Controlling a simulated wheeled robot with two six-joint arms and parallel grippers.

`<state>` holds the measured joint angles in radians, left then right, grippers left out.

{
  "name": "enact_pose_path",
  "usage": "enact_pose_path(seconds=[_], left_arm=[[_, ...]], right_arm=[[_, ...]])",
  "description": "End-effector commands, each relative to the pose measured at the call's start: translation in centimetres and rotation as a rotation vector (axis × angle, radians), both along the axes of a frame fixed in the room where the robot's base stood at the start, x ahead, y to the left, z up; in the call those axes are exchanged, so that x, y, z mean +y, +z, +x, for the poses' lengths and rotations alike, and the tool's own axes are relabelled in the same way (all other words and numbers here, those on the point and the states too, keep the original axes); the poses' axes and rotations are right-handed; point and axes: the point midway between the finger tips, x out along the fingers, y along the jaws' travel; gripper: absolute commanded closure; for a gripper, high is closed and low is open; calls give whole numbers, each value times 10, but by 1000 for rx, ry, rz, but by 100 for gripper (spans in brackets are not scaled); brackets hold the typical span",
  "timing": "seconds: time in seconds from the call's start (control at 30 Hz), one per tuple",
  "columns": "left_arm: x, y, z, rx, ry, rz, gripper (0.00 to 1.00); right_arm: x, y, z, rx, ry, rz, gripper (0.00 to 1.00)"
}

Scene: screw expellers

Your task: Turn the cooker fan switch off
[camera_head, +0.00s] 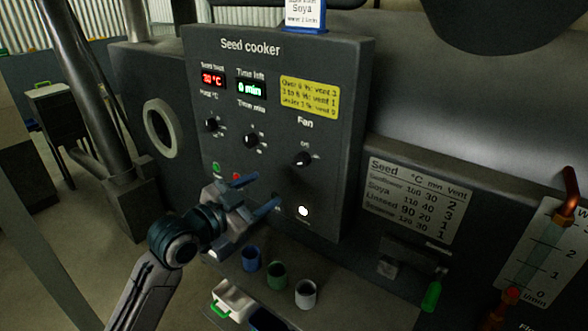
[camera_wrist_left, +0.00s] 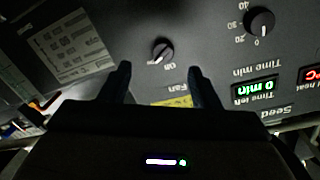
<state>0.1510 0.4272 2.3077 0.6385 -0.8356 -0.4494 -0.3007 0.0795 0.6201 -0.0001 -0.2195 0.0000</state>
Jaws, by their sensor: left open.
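The fan switch (camera_head: 302,159) is a black knob under the word Fan on the grey seed cooker panel (camera_head: 345,110). It also shows in the left wrist view (camera_wrist_left: 162,51), where the panel appears upside down. A small label beside the knob looks like Off; I cannot tell surely which mark the knob points to. My left gripper (camera_head: 258,193) is open and empty, below and left of the knob in the head view. In the left wrist view the knob appears in the gap between its fingers (camera_wrist_left: 160,68), apart from both. My right gripper is not in view.
Two other knobs (camera_head: 212,125) (camera_head: 251,140) sit left of the fan switch. A lit white button (camera_head: 303,211) is below it. Blue (camera_head: 251,258), green (camera_head: 277,274) and grey (camera_head: 305,293) cups stand below the panel. A Seed table sign (camera_head: 417,199) is at right.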

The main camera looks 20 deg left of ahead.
Motion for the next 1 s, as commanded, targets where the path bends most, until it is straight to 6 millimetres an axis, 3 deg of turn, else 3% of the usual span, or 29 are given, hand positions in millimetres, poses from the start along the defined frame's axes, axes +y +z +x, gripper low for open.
enact_pose_path(seconds=[0.17, 0.37, 0.8, 1.0], left_arm=[[-1, 16, 7, -45, -12, -3, 43], [-9, 18, 24, -43, -11, -8, 43], [-38, 17, 87, -40, -11, -5, 43], [-44, 15, 100, -40, -12, -2, 43]], right_arm=[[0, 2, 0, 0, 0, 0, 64], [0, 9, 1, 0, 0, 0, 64], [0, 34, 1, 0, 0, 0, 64], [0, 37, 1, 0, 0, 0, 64]])
